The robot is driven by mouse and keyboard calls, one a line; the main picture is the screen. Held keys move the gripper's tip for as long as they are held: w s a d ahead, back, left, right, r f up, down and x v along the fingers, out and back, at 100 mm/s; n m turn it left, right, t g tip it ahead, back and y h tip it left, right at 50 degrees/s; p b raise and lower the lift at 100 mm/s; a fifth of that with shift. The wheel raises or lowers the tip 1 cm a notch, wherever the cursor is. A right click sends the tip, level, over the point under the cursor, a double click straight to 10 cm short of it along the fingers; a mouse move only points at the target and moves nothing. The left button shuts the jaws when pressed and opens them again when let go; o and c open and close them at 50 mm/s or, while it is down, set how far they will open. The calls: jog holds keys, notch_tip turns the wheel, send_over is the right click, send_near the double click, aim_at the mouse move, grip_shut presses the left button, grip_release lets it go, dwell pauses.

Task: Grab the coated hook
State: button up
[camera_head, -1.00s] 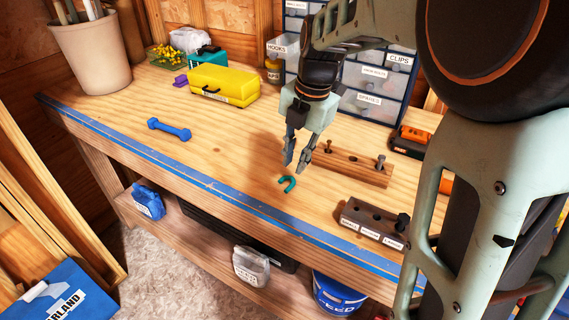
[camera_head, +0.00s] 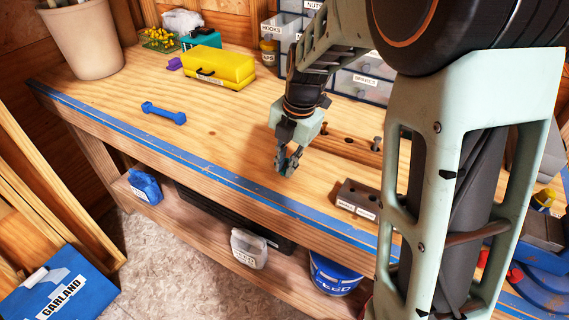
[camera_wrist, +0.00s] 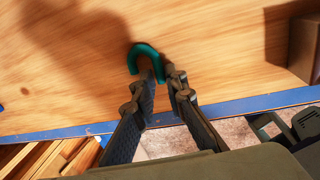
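The coated hook (camera_wrist: 146,50) is a small teal J-shaped piece lying on the wooden bench top (camera_head: 225,130). In the wrist view its curve points away from my gripper, and its longer right leg comes down between the fingertips. My gripper (camera_wrist: 162,78) is low over the bench, with one finger on each side of that leg. The fingers stand close together; whether they press on the hook is not clear. In the head view my gripper (camera_head: 287,164) hides the hook.
A drilled wooden rack (camera_head: 340,145) with bolts and a dark labelled block (camera_head: 357,198) stand to the right of my gripper. A blue dumbbell-shaped piece (camera_head: 163,113) and a yellow case (camera_head: 216,67) are to the left. Blue tape (camera_head: 200,160) marks the bench's front edge.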

grip_shut()
jog(key=shift+r, duration=0.15)
